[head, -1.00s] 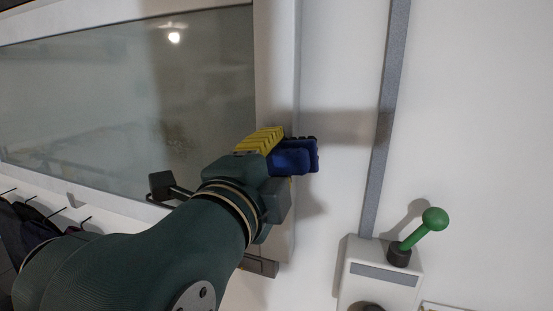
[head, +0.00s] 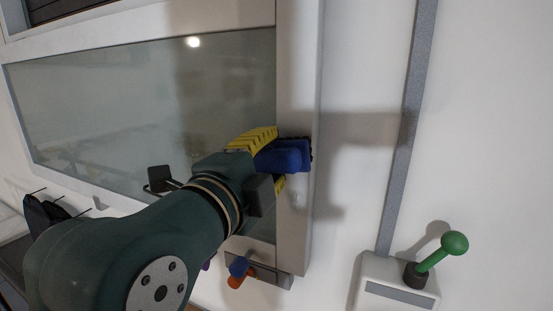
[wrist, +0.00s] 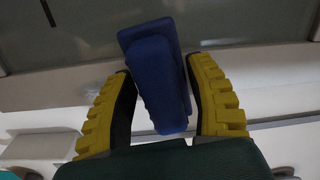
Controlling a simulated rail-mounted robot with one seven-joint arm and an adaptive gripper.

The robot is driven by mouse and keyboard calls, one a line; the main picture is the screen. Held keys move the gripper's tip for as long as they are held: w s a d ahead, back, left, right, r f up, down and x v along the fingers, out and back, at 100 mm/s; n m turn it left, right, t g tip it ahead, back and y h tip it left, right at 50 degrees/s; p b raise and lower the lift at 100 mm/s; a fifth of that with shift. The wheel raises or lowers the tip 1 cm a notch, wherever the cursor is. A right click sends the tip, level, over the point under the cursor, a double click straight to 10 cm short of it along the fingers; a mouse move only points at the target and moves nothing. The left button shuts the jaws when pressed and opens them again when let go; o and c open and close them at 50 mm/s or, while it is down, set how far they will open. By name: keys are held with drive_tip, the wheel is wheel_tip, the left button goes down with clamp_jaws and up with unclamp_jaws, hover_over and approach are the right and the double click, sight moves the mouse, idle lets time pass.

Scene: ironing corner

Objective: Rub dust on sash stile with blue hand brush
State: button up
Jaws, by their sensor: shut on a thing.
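The blue hand brush (head: 285,157) is in my gripper (head: 268,160), between its yellow ribbed fingers. Its dark bristle edge shows at the right end in the head view. The brush is in front of the white sash stile (head: 298,95), the upright at the right of the glass pane. Whether the bristles touch the stile cannot be told. In the wrist view the brush (wrist: 158,75) sits, slightly tilted, between the fingers of my gripper (wrist: 160,95).
The glass pane (head: 110,100) is left of the stile. A grey strip (head: 408,130) runs down the wall at the right. Below it, a white box (head: 385,300) carries a green-knobbed lever (head: 455,243). Blue and orange items (head: 239,270) show below my wrist.

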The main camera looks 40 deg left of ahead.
sight(261, 164)
drive_tip(key=shift+a+f, duration=0.2)
drive_tip(key=shift+f, duration=0.05)
drive_tip(key=shift+s+b, duration=0.3)
drive_tip(key=shift+s, duration=0.05)
drive_tip(key=shift+r+b+v, duration=0.1)
drive_tip(key=shift+b+v, duration=0.35)
drive_tip(key=shift+v, duration=0.9)
drive_tip(key=shift+r+b+v, duration=0.15)
drive_tip(key=shift+b+v, duration=0.25)
drive_tip(key=shift+v, duration=0.95)
drive_tip(key=shift+d, duration=0.2)
drive_tip(key=shift+b+v, duration=0.45)
drive_tip(key=shift+v, duration=1)
drive_tip(key=o, duration=0.5)
drive_tip(key=c, duration=0.5)
